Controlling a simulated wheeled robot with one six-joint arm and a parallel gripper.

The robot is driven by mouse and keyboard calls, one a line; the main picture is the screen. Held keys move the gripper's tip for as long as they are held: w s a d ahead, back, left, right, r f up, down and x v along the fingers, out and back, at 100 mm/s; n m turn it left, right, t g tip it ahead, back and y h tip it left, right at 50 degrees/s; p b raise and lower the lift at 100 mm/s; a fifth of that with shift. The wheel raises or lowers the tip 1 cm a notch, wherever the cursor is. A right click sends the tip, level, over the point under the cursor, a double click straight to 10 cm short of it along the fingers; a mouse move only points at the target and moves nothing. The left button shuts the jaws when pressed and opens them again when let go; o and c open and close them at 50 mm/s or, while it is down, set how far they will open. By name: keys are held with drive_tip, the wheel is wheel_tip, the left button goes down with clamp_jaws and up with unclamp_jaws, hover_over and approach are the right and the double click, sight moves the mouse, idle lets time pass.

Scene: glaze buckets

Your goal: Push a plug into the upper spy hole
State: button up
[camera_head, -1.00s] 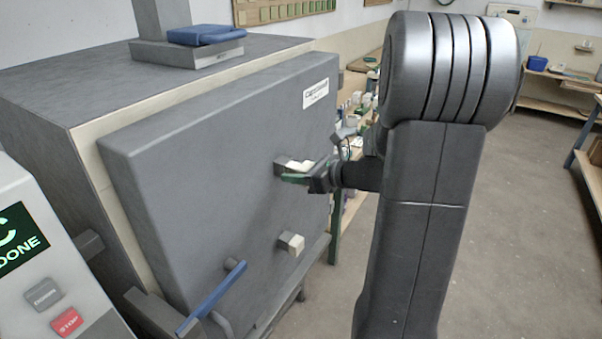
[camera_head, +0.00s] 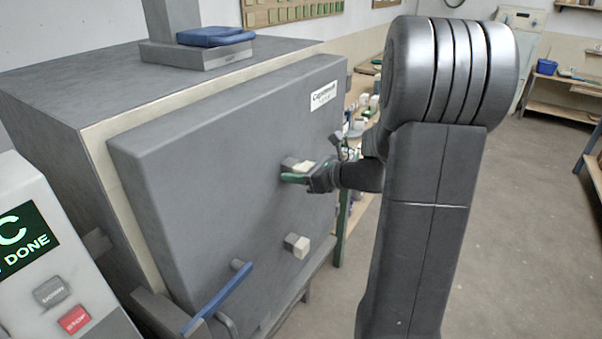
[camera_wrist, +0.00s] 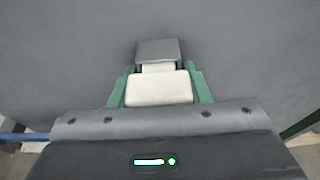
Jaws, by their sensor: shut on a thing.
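The kiln door (camera_head: 215,150) is a large grey slab facing my arm. On its upper part is a grey spy-hole collar (camera_head: 289,163), with a cream plug (camera_head: 305,166) at its mouth. In the wrist view the collar (camera_wrist: 157,49) is straight ahead, and a narrower cream neck of the plug (camera_wrist: 160,90) reaches to it. My gripper (camera_head: 294,178) is shut on this plug, one green finger on each side. How deep the neck sits in the hole is hidden. A second cream plug (camera_head: 301,247) sits at the lower spy hole.
A blue door handle (camera_head: 218,299) juts out low on the left of the door. A control panel (camera_head: 35,255) with a "DONE" screen stands at far left. Shelves with small items are behind my arm. The floor (camera_head: 530,220) on the right is clear.

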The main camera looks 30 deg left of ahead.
drive_tip(key=shift+a, duration=0.25)
idle(0.3)
drive_tip(key=shift+a, duration=0.15)
drive_tip(key=o, duration=1.3)
drive_tip(key=shift+o, duration=0.2)
drive_tip(key=d, duration=0.8)
drive_tip(key=shift+s, duration=0.3)
